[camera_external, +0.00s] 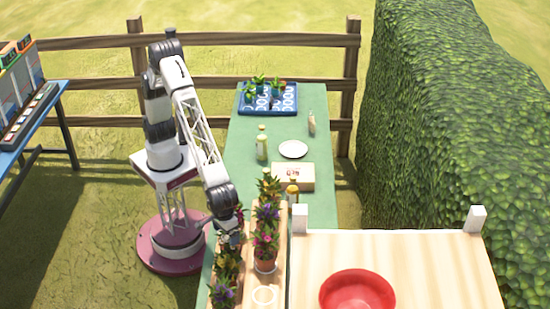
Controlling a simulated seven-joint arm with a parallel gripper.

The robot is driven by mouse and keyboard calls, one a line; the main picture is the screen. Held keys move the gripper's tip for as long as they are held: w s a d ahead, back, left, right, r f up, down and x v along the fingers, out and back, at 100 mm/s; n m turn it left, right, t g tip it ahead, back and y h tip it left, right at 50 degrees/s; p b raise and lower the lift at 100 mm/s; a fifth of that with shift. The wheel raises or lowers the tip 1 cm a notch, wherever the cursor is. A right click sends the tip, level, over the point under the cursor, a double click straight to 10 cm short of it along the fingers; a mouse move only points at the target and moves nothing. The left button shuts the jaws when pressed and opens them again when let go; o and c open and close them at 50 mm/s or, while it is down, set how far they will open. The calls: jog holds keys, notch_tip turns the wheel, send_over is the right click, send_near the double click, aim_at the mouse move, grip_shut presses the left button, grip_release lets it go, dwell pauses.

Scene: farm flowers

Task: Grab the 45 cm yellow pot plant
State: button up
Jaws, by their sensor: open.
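Several potted plants stand in wooden planter troughs at the near end of the green table. One group of plants (267,212) with purple and pink flowers is in the right trough. The nearest pot there is a terracotta-coloured pot (265,265). More plants (224,289) with purple flowers stand in the left trough, their pots mostly hidden by leaves. I cannot make out which plant is the yellow pot plant. My gripper (231,240) is open, low over the left row and just left of the right row. Its fingertips are small and partly lost among the leaves.
The green table (270,138) holds a blue tray (283,108) of seedlings, bottles (261,147), a white plate (293,149) and a cardboard box (293,177). A wooden surface with a red bowl (357,291) is at right. A hedge (455,130) and fence (245,41) border the area.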

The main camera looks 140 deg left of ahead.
aim_at(228, 277)
jog(key=w+d+f, duration=0.1)
jog(key=f, duration=0.1)
jog(key=w+d+f+n, duration=0.1)
jog(key=w+d+f, duration=0.1)
jog(key=f, duration=0.1)
jog(key=w+d+f+n, duration=0.1)
jog(key=w+d+f, duration=0.1)
jog(key=shift+w+f, duration=0.2)
jog(key=shift+f, duration=0.15)
jog(key=shift+f, duration=1.25)
jog(key=shift+f, duration=0.1)
jog(key=shift+f, duration=2.5)
jog(key=c, duration=0.9)
